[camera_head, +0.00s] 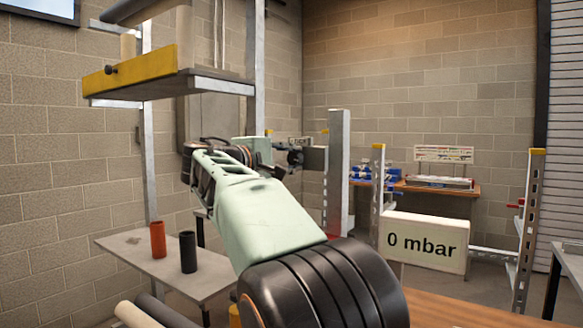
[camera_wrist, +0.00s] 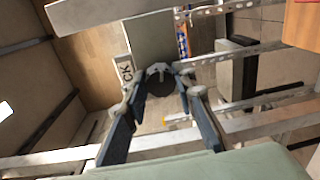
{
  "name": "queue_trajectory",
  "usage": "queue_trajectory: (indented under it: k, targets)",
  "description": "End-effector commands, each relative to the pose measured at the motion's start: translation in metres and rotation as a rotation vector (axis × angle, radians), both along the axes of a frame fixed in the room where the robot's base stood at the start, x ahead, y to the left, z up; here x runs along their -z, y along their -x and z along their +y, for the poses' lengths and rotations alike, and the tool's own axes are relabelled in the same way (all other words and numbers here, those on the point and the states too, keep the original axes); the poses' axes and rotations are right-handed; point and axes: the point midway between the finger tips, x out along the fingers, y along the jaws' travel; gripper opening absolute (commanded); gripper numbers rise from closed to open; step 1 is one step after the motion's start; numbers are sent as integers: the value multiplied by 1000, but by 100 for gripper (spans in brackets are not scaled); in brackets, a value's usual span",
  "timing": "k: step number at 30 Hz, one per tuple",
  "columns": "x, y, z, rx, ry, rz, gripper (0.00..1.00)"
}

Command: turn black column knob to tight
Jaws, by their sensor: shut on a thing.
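The black column knob (camera_wrist: 160,84) is a dark round shape between my fingertips in the wrist view. My gripper (camera_wrist: 161,72) is shut on it, with one finger on each side. The fingertips cover part of the knob's edge. In the head view my gripper (camera_head: 283,153) reaches the side of a grey upright column (camera_head: 338,170). The knob is small and mostly hidden there behind my gripper and arm. Its turn angle cannot be read. A small label ending in "CK" (camera_wrist: 125,70) is beside the knob in the wrist view.
A white "0 mbar" sign (camera_head: 424,242) stands right of the column. A low bench (camera_head: 170,262) at left holds a red cylinder (camera_head: 158,239) and a black cylinder (camera_head: 188,252). A yellow-edged shelf (camera_head: 165,83) hangs above my arm. Perforated metal posts (camera_head: 527,235) stand at right.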

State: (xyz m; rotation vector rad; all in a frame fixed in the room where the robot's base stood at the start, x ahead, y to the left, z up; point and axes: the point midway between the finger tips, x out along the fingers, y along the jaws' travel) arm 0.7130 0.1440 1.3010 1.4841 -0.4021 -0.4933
Motion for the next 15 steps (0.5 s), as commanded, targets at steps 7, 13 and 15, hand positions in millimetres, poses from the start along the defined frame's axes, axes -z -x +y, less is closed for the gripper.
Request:
queue_trajectory:
  k: [7, 13, 15]
  targets:
    - [2, 0, 1, -1, -84, -55, 1]
    - [1, 0, 0, -1, -112, -74, 1]
    - [1, 0, 0, -1, -116, -76, 1]
